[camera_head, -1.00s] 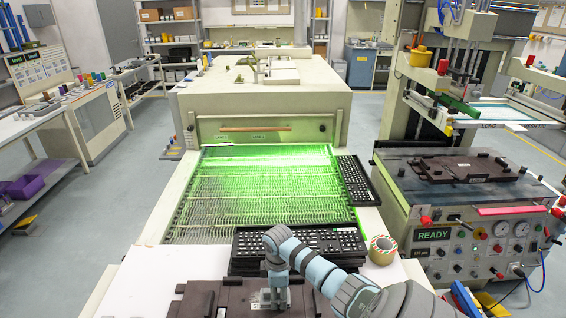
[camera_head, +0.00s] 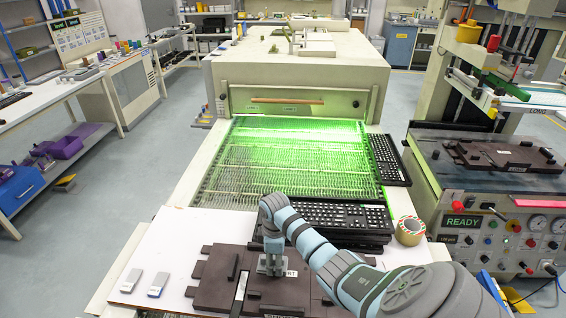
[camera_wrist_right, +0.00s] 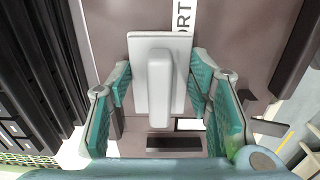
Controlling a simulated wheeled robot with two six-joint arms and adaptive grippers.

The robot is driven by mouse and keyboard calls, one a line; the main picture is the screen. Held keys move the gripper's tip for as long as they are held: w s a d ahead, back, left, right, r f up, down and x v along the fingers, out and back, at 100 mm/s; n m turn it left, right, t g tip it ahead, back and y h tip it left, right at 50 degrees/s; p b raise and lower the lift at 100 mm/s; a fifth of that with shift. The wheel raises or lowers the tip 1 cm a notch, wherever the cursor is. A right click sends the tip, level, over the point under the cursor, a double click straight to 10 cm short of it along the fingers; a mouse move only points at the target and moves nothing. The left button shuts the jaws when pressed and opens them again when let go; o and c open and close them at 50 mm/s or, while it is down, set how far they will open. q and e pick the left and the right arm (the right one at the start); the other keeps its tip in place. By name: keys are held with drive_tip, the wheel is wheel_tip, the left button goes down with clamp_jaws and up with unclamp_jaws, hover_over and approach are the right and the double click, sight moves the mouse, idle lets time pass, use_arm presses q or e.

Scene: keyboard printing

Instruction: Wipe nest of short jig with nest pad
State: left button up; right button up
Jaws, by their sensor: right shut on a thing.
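The short jig (camera_head: 215,282) is a dark brown plate with raised blocks, lying on the white tabletop at the bottom of the head view. Its white label, partly covered, also shows in the right wrist view (camera_wrist_right: 183,18). My right gripper (camera_head: 270,268) points down over the jig, just left of the visible end of the label. It is shut on the nest pad (camera_wrist_right: 160,88), a pale grey flat plate with an upright grip between the fingers. The pad is low over the jig; I cannot tell whether it touches. My left gripper is out of view.
Two small grey blocks (camera_head: 131,280) lie on the white tabletop left of the jig. Black keyboards (camera_head: 335,218) are stacked behind the jig, beside a tape roll (camera_head: 409,230). A green-lit conveyor (camera_head: 290,165) runs behind. A press with another brown jig (camera_head: 505,155) stands right.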

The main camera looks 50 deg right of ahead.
sight(289, 268)
drive_tip(key=shift+w+a, duration=0.45)
drive_tip(key=shift+w, duration=0.1)
drive_tip(key=shift+s+d+r+p, duration=0.15)
drive_tip(key=shift+s+d+p, duration=0.2)
drive_tip(key=shift+p, duration=0.15)
drive_tip(key=shift+s+d+p, duration=0.5)
drive_tip(key=shift+s+p, duration=0.05)
drive_tip(key=shift+s, duration=0.15)
drive_tip(key=shift+s+d, duration=0.35)
drive_tip(key=shift+s+d+f+p, duration=0.2)
drive_tip(key=shift+s+d+p, duration=0.1)
drive_tip(key=shift+s+d, duration=1.1)
drive_tip(key=shift+s, duration=0.35)
drive_tip(key=shift+s+d, duration=0.85)
drive_tip(key=shift+s, duration=0.3)
wheel_tip(289, 268, up, 8)
